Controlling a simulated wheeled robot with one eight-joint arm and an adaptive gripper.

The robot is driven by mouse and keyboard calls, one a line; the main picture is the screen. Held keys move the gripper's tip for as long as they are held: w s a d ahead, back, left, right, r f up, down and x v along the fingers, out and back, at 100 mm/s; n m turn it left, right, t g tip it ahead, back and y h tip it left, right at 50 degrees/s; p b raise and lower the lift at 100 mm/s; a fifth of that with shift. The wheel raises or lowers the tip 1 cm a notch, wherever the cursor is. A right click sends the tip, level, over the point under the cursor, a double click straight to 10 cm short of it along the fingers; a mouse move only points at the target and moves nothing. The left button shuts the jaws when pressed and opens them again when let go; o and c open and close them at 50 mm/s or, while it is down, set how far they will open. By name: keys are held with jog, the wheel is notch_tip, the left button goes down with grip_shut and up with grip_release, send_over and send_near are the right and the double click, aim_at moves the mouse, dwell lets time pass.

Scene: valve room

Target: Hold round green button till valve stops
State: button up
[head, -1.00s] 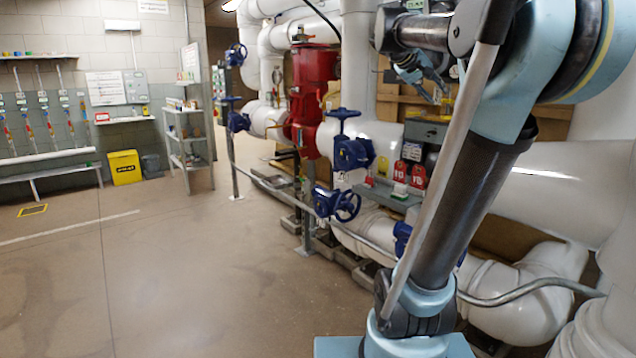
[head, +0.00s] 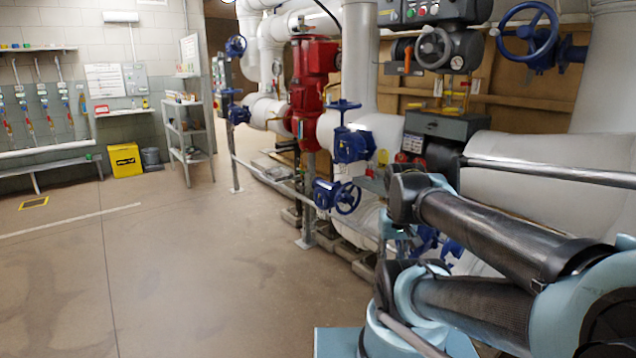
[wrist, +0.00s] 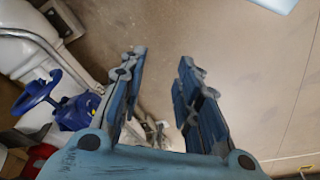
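A dark grey valve actuator (head: 455,45) with a grey handwheel stands at the top right in the head view. My arm is folded low in front of the pipes, well below the actuator. My gripper (wrist: 162,58) is open and empty in the wrist view, with its two blue fingers apart over the floor. It is largely hidden behind my arm in the head view. The buttons are not in the wrist view.
Blue handwheel valves (head: 352,145) and a red valve body (head: 312,85) sit along the white pipes. A blue handwheel (wrist: 38,95) is left of my gripper in the wrist view. A yellow bin (head: 125,160) stands at the back wall. The floor at left is clear.

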jog(key=shift+s+a+f, duration=0.2)
jog(key=shift+s+f, duration=0.1)
jog(key=shift+f, duration=0.05)
jog(key=shift+c, duration=0.5)
grip_shut()
jog(key=shift+w+f, duration=0.2)
jog(key=shift+w, duration=0.25)
